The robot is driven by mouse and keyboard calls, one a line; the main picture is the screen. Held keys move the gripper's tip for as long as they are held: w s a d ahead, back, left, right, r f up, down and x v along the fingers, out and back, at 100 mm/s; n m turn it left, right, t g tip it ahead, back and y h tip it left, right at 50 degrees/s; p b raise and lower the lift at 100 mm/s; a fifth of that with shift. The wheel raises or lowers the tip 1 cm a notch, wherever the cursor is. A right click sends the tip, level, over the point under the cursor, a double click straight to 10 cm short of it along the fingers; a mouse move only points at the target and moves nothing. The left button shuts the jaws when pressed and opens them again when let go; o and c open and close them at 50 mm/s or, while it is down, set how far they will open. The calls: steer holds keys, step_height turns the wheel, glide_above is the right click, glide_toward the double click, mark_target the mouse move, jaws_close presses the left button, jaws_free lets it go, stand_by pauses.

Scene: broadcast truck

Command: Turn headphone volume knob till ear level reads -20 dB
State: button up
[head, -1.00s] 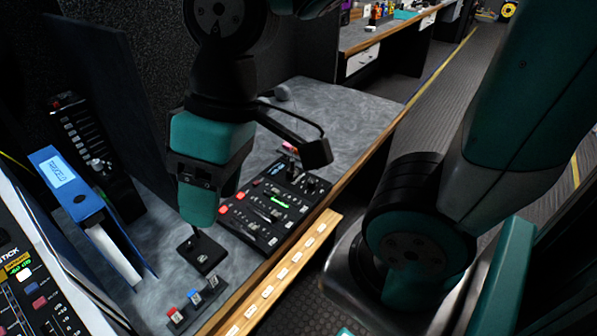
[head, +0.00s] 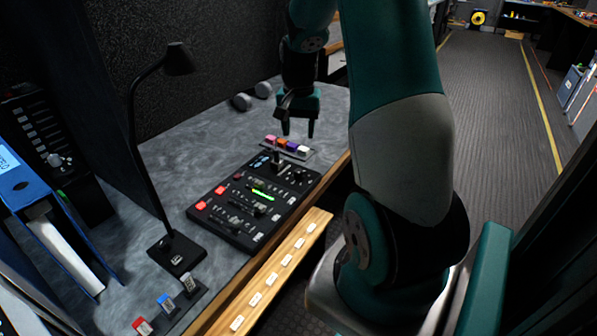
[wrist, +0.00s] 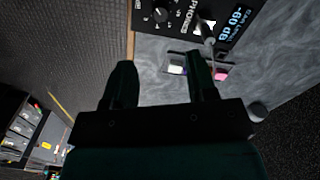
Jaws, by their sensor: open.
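The black control panel (head: 240,228) lies on the grey desk, with buttons, faders and a lit green bar. In the wrist view, a round black knob (wrist: 162,14) with a pale mark sits beside the word PHONES, near the top edge. The panel's blue-lit display (wrist: 236,22) appears upside down there and seems to read -60 dB. A lever with a pale top (wrist: 205,27) stands between them. My gripper (head: 298,126) is open and empty, fingers down, above the desk beyond the panel's far end. In the wrist view its fingers (wrist: 163,65) are apart, and clear of the knob.
A strip of coloured buttons (head: 288,147) lies beyond the panel, close to my gripper. A black desk lamp (head: 139,150) stands left of the panel. A wooden ledge (head: 268,280) runs along the desk's front.

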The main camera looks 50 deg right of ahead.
mark_target(299, 171)
step_height(299, 171, down, 12)
steer(key=shift+f+b, duration=0.25)
steer(key=shift+b, duration=0.4)
steer(key=c, duration=0.9)
